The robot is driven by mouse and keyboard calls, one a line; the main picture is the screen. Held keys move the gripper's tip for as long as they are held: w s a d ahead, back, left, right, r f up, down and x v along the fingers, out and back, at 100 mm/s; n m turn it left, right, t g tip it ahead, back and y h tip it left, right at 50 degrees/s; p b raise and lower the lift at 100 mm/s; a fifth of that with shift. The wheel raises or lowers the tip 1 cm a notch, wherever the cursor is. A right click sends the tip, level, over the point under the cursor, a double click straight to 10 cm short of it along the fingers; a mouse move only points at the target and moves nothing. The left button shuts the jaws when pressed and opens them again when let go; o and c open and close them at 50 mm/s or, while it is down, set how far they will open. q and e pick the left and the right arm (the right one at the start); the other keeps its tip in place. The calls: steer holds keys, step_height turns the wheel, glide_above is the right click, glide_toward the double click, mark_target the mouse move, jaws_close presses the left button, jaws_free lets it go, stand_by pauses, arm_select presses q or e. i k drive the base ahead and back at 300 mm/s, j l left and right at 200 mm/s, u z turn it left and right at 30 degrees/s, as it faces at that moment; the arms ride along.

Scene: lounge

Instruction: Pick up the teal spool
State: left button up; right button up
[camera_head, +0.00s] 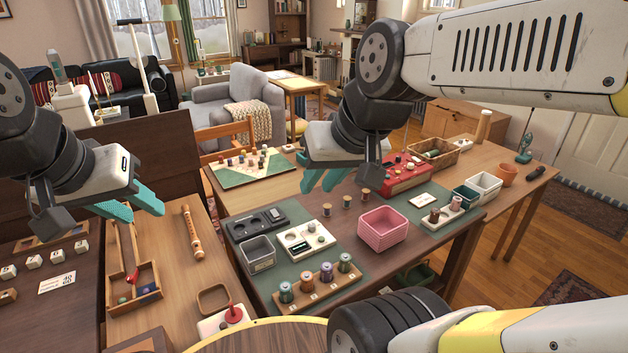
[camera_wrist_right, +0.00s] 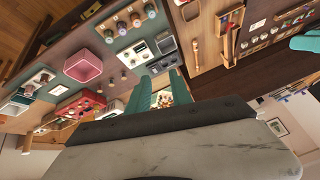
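A wooden rack (camera_head: 319,300) stands at the front of the green mat with several spools in a row. The spool at its left end (camera_head: 286,292) looks teal; the one at its right end (camera_head: 345,263) looks green-teal, so I cannot be sure which is the teal one. The rack's spools also show at the top of the right wrist view, small and blurred. My right gripper (camera_head: 324,180) is open and empty, above the table's far side and well away from the rack. My left gripper (camera_head: 128,205) is open and empty, above the left tables.
A pink basket (camera_head: 383,232), a grey bin (camera_head: 258,254) and a white tray (camera_head: 306,241) stand around the rack. Three brown spools stand behind the basket. A red box (camera_head: 405,174) is near my right gripper. A wooden flute (camera_head: 192,232) lies on the left table.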

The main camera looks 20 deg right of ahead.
mark_target(347, 202)
steer(key=i+l+u, duration=0.1)
steer(key=l, duration=1.05)
steer(key=i+l, duration=0.2)
steer(key=l, duration=0.2)
steer(key=u, duration=0.05)
